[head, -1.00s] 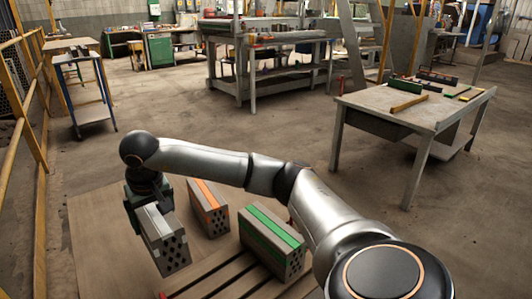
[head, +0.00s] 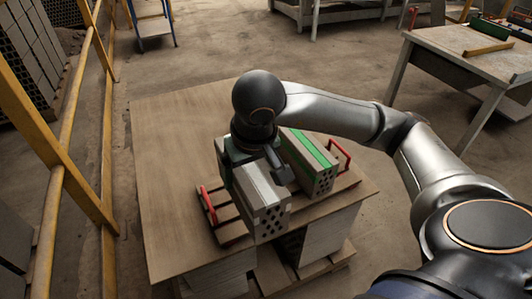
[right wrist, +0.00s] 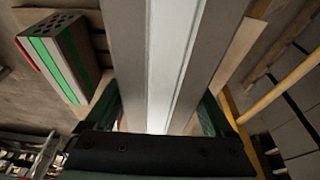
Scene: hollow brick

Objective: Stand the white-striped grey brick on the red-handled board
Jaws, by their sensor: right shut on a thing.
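The white-striped grey brick (head: 268,218) is held in my right gripper (head: 250,165), its holed end toward me. In the head view it is over the left part of the red-handled board (head: 228,232); whether its underside touches the slats cannot be told. In the right wrist view the brick (right wrist: 178,60) fills the middle between the green fingers (right wrist: 160,115). The board's red handles show at its left and right ends. My left gripper is not in view.
A green-striped brick (head: 308,160) stands on the right part of the board, close to my gripper; it also shows in the right wrist view (right wrist: 58,58). The wooden sheet (head: 165,150) under the board is bare on the left. A yellow railing (head: 62,165) runs along the left.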

